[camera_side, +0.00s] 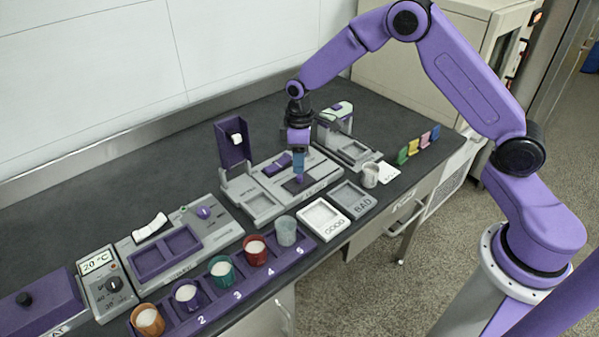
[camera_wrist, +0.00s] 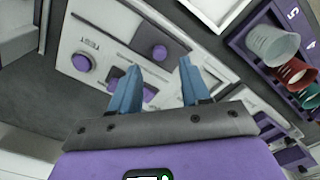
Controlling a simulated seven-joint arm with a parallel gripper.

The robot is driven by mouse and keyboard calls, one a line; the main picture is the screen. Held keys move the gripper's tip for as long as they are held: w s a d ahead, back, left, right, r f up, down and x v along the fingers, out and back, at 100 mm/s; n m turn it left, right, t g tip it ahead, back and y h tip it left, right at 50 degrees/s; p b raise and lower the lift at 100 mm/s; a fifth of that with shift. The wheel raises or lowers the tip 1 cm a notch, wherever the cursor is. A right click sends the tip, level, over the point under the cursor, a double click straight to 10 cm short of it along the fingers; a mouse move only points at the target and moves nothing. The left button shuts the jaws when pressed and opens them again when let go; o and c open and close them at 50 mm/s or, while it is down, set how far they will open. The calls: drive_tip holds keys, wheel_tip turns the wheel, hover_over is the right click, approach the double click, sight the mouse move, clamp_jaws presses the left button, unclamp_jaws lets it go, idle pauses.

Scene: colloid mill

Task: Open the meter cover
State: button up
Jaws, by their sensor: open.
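The grey meter unit (camera_side: 318,161) stands mid-bench, with a dark recess and purple parts on top. A purple panel (camera_side: 233,146) with a white knob stands upright at its left end. It looks like the cover, raised, but I cannot be sure. My gripper (camera_side: 299,172) is open and points down over the right part of the unit, to the right of the panel. In the wrist view, my blue fingers (camera_wrist: 157,82) are apart over a light panel marked TEST (camera_wrist: 105,35), with two purple knobs and a purple piece partly hidden by the left finger. Contact is unclear.
White GOOD (camera_side: 324,219) and grey BAD (camera_side: 353,199) trays lie in front of the unit. A purple rack (camera_side: 200,318) with several colored cups runs along the front left. Another grey device (camera_side: 347,148) stands behind right. The bench's back left is clear.

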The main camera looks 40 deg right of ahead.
sight(299, 176)
drive_tip(key=shift+f, duration=2.6)
